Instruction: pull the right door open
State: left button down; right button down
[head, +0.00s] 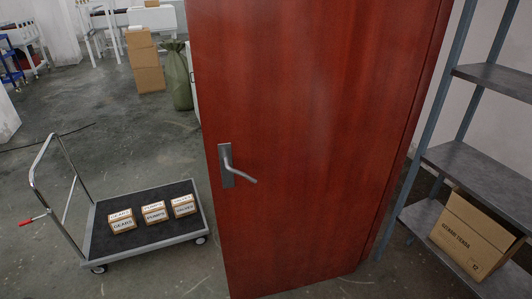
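A red-brown wooden door (315,120) fills the middle of the head view. It stands at an angle, with open floor showing to the left of its free edge. Its grey metal lever handle (238,172) sits on a plate near the door's left edge, and the lever points right and slightly down. The right edge of the door meets a red-brown frame strip (425,85) beside the shelf. Neither of my grippers shows in this view, and nothing touches the handle.
A flat cart (150,247) with a dark deck and three small labelled boxes (154,212) stands left of the door. A metal shelf (485,170) with a cardboard box (470,238) stands at the right. Cardboard boxes (145,65) and a green sack (178,80) stand behind.

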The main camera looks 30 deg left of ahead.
aim_at(311, 101)
jog(key=i+j+z, duration=0.25)
jog(key=j, duration=0.4)
jog(key=j+z, duration=0.25)
jog(key=j, duration=0.35)
jog(key=i+j+z, duration=0.1)
jog(key=j+z, duration=0.15)
jog(key=j, duration=0.45)
